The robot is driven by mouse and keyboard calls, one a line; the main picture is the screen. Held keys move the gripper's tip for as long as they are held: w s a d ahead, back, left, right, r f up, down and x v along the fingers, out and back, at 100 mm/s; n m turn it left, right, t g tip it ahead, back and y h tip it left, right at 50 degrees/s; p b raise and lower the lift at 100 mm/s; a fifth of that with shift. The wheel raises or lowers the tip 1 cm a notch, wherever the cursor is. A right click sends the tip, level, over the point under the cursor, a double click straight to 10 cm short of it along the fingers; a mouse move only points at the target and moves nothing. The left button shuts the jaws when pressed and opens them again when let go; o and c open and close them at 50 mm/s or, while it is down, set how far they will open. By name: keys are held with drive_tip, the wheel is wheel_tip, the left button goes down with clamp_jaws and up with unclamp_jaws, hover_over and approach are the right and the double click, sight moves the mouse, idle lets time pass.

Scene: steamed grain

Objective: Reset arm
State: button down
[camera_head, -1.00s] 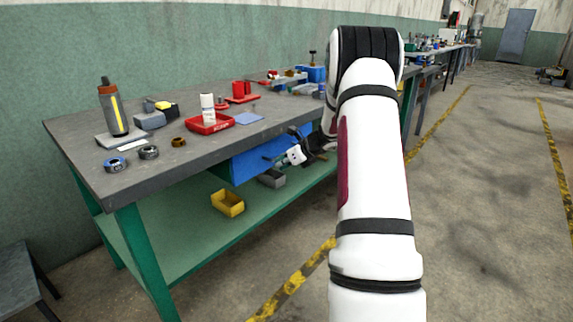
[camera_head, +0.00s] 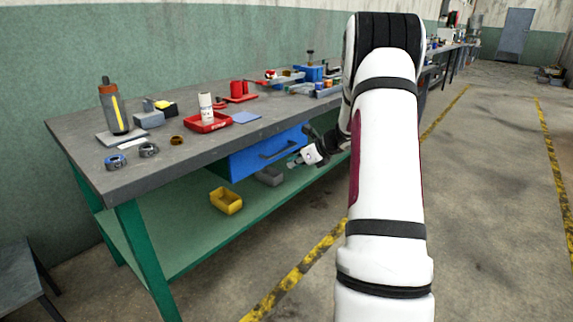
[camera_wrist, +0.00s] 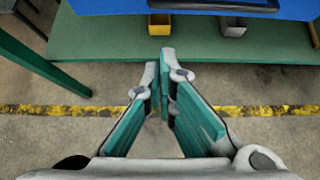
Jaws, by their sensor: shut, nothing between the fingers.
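My arm (camera_head: 388,150) reaches forward on the right side of the head view, its white links bent down at the far end. My gripper (camera_head: 293,162) is beside the front of the blue drawer (camera_head: 250,158), below the height of the workbench top, and seems apart from it. In the wrist view my gripper (camera_wrist: 163,82) has its fingertips together with nothing between them. Beyond them are the bench's green lower shelf (camera_wrist: 120,46) and the concrete floor. Part of my wrist is hidden behind the arm in the head view.
The grey workbench (camera_head: 80,150) holds a bottle (camera_head: 112,110), a red tray (camera_head: 222,124), rings and small parts. A yellow bin (camera_head: 227,200) and a grey bin (camera_head: 270,176) sit on the lower shelf. Open floor (camera_head: 490,200) lies right, with yellow-black floor lines.

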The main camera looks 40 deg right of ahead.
drive_tip(key=p+v, duration=0.1)
drive_tip(key=v, duration=0.5)
drive_tip(key=shift+f, duration=0.1)
